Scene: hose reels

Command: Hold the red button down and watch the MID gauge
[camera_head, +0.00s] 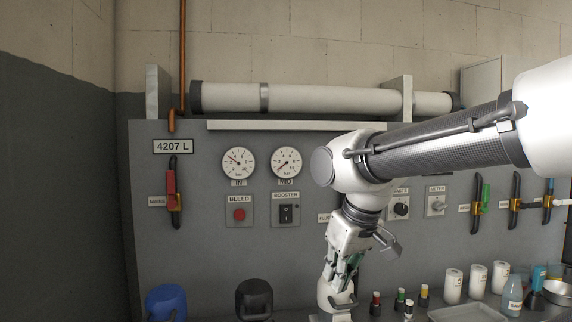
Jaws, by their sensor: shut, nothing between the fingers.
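The red button (239,214) sits on a plate labelled BLEED on the grey panel, left of centre. The MID gauge (286,163) is a round white dial above and right of it. My arm comes in from the right and bends down in front of the panel. My gripper (344,278) is low in the view, right of and below the button and well apart from it. Its fingers are small and partly hidden, and appear shut and empty.
The IN gauge (239,163) is left of MID. The BOOSTER switch (286,214) is right of the button. A red-handled valve (172,190) is at left. Blue (166,302) and black (254,299) objects stand below; bottles and white containers (477,280) are at lower right.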

